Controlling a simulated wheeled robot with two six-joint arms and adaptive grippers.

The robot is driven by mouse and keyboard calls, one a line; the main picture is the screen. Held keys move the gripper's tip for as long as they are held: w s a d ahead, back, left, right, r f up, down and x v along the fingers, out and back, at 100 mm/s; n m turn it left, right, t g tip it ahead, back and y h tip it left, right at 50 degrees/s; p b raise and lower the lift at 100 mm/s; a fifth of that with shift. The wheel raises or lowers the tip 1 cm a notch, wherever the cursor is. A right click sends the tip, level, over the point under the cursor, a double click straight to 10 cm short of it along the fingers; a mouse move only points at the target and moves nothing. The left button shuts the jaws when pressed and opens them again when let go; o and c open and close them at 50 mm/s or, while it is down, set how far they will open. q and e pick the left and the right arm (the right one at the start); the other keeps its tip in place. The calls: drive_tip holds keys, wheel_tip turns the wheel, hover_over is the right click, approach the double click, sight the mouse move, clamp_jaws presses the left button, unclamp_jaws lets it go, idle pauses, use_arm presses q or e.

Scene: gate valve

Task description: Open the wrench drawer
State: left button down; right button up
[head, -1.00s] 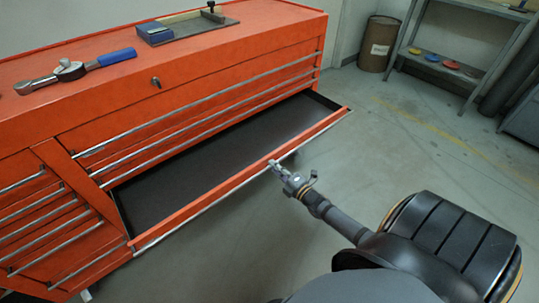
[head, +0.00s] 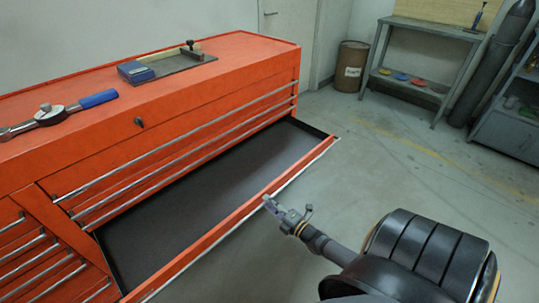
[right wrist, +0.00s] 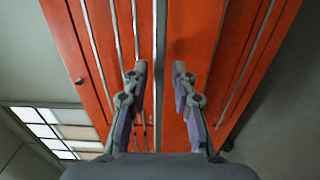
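The orange tool chest (head: 200,85) stands at the left in the head view. Its long drawer (head: 200,205) is pulled well out, showing a dark, empty-looking inside. A pale handle bar (head: 240,226) runs along the drawer's front edge. My right gripper (head: 268,203) is at this edge, around its middle. In the right wrist view the right gripper's fingers (right wrist: 161,78) are apart, with a pale bar (right wrist: 160,45) lined up with the gap. I cannot tell whether they touch it. My left gripper is not in view.
A ratchet wrench (head: 60,113) with a blue handle and a dark plate (head: 175,68) lie on the chest top. A barrel (head: 350,66) and a grey bench (head: 432,35) stand at the back right. The floor right of the drawer is clear.

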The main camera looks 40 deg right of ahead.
drive_tip(key=s, duration=0.8)
drive_tip(key=s+d, duration=0.1)
drive_tip(key=s, duration=0.3)
idle(0.4)
